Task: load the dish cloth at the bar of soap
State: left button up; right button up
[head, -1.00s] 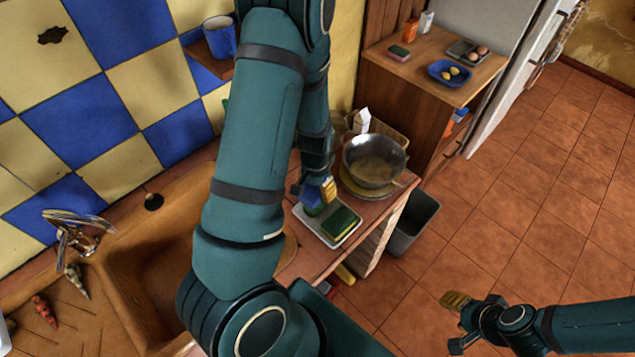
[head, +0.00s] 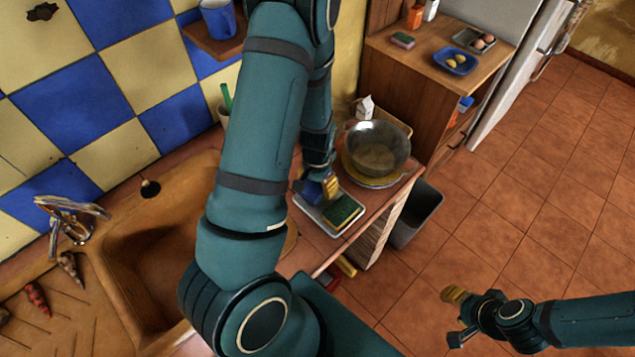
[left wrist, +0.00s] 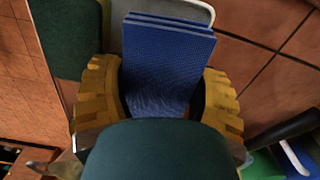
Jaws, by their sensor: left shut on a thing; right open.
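The folded blue dish cloth (left wrist: 168,62) is between the yellow fingers of my left gripper (left wrist: 162,95) in the left wrist view. In the head view, my left gripper (head: 322,187) is shut on it just above the left part of a pale tray (head: 327,229). I cannot tell whether the cloth touches the tray. A dark green sponge-like block (head: 342,210) lies on the tray, right beside the cloth. I cannot single out a bar of soap for sure. My right gripper (head: 455,317) is open and empty over the floor.
A metal bowl (head: 376,150) on a yellow plate stands just behind the tray. A small white carton (head: 365,107) is behind it. The sink (head: 150,262) lies left, partly behind my left arm. A grey bin (head: 416,214) stands right of the counter. The floor at right is clear.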

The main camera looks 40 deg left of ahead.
pick_arm(q)
jog(key=shift+f+b, duration=0.55)
dwell(1.6)
jog(key=shift+r+p, duration=1.95)
jog(key=shift+r, duration=0.5)
jog(key=shift+r+p, duration=0.45)
jog(key=shift+r, duration=0.65)
